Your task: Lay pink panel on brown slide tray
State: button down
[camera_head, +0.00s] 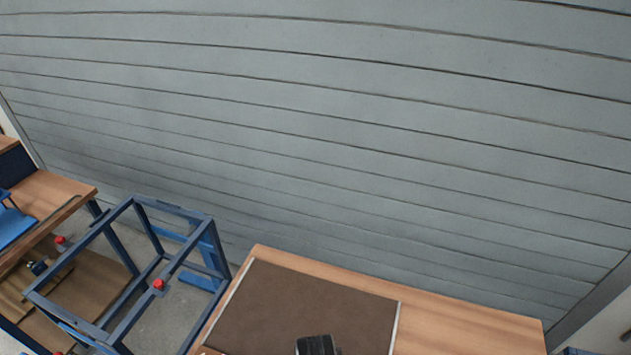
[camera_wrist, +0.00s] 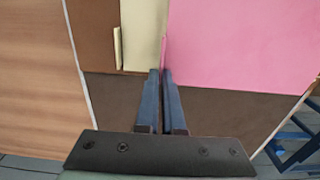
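In the wrist view, the pink panel (camera_wrist: 240,40) fills the upper right. A thin pink ridge stands along its left edge. My gripper (camera_wrist: 161,72) has its two blue fingers close together with this ridge at their tips; it looks shut on the panel. The brown slide tray (camera_wrist: 220,115) shows as a dark surface in front of the panel, with a pale rail at each side. Whether the panel touches the tray or is lifted cannot be told. In the head view the tray (camera_head: 300,300) lies on a wooden bench; the pink panel is out of view.
A cream panel (camera_wrist: 142,35) and a brown panel (camera_wrist: 95,35) lie left of the pink one. The wooden bench (camera_head: 470,320) has bare tops beside the tray. A blue metal frame (camera_head: 130,285) with red knobs stands left of the bench. A grey slatted wall (camera_head: 350,140) is behind.

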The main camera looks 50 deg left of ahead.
jog(key=shift+f, duration=0.15)
jog(key=shift+f, duration=1.3)
dwell(2.5)
jog(key=c, duration=0.6)
grip_release()
jog(key=shift+o, duration=0.2)
notch_tip(320, 180, up, 7)
jog(key=p, duration=0.7)
dwell(0.4)
